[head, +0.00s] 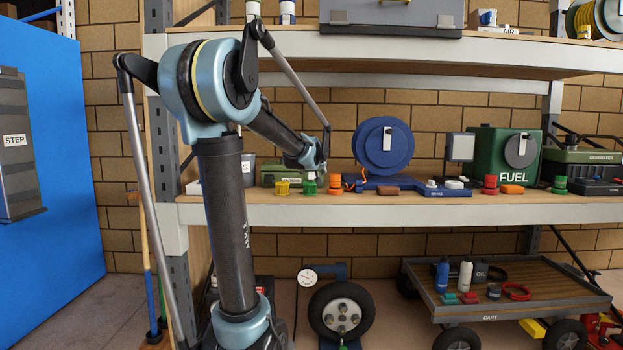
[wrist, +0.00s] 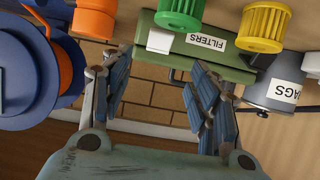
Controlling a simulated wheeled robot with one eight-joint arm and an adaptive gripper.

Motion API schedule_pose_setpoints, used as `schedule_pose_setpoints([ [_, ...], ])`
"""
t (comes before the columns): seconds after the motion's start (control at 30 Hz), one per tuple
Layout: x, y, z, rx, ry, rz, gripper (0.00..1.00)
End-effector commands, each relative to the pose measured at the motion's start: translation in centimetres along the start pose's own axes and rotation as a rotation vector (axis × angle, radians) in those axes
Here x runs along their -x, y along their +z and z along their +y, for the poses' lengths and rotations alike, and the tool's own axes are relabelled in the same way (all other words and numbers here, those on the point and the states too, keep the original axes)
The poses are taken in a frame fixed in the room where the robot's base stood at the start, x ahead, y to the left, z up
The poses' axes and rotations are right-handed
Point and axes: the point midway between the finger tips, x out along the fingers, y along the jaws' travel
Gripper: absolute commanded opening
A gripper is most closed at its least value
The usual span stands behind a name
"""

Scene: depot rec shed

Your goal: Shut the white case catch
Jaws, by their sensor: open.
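The green case labelled FILTERS (wrist: 215,62) lies on the middle shelf, upside down in the wrist view; in the head view the case (head: 270,176) is partly behind my arm and the knobs. A white catch (wrist: 160,40) sticks out at its edge beside the label. I cannot tell how far it is swung. My gripper (wrist: 157,65) is open and empty, its two fingers spread apart below the catch in the wrist view. Nothing touches the fingers that I can see. In the head view my gripper (head: 314,160) is over the right end of the case, small and hard to make out.
A green knob (wrist: 181,12) and a yellow knob (wrist: 262,28) stand close to the case. An orange spool (wrist: 92,18) and a blue reel (wrist: 30,75) are at the left. An upper shelf (head: 420,52) hangs above.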

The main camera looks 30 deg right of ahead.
Motion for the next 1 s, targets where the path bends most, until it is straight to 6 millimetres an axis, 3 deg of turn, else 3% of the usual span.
schedule_pose_setpoints([
  [0.7, -9.3, 0.0, 0.0, 0.002, -0.001, 0.0, 0.55],
  [1.0, -11.2, 0.0, 0.0, 0.0, 0.0, 0.0, 0.55],
])
